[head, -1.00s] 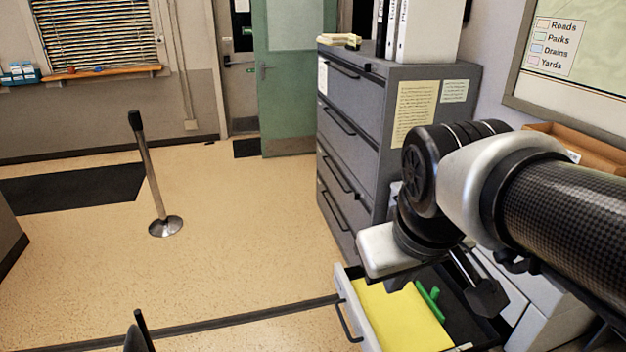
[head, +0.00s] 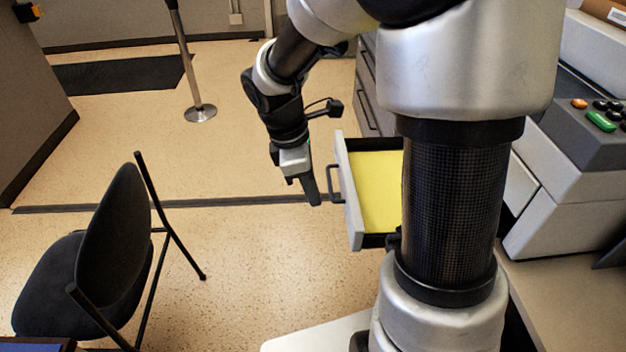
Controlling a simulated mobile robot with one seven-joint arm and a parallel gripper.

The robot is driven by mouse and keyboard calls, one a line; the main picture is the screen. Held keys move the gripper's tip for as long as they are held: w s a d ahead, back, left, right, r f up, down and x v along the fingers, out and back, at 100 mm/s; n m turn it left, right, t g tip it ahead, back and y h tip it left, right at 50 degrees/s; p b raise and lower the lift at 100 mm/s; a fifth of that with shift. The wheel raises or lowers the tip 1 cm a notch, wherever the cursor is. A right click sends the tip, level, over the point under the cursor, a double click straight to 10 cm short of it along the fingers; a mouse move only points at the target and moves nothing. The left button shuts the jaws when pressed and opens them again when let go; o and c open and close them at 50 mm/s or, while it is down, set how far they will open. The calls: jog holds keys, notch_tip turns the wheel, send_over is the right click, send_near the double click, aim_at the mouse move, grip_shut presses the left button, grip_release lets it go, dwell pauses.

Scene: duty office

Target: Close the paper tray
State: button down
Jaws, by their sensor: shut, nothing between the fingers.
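The paper tray (head: 352,222) is pulled out to the left, with a light grey front and a dark handle (head: 333,183). Yellow paper (head: 376,185) lies in it. My arm hides the tray's right part in the head view. My gripper (head: 312,197) is shut and empty, pointing down just left of the tray's front and handle. It looks apart from the handle, though its depth is hard to tell.
A grey machine (head: 565,150) with coloured buttons stands at the right. A black chair (head: 112,240) stands at the lower left. A metal post (head: 190,70) stands farther back.

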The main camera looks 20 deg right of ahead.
aim_at(349, 230)
jog(key=s+d+f+b, duration=0.1)
jog(key=d+f+b, duration=0.2)
jog(key=d+f, duration=0.3)
jog(key=shift+s+f+b, duration=0.3)
jog(key=shift+f, duration=1.25)
jog(key=shift+d, duration=0.1)
jog(key=shift+s+d+r+p, duration=0.15)
jog(key=shift+d+p, duration=0.15)
jog(key=shift+d, duration=0.15)
jog(key=s+d+p, duration=0.2)
jog(key=d+p, duration=0.2)
jog(key=d, duration=0.6)
jog(key=s+d+p, duration=0.2)
jog(key=d+p, duration=0.3)
jog(key=d, duration=0.4)
jog(key=s+d+p, duration=0.3)
jog(key=d+p, duration=0.1)
jog(key=d, duration=0.6)
jog(key=shift+s+d, duration=0.1)
jog(key=shift+d, duration=0.25)
jog(key=shift+s+d+p, duration=0.15)
jog(key=shift+d+p, duration=0.3)
jog(key=shift+d, duration=0.3)
jog(key=shift+a, duration=0.1)
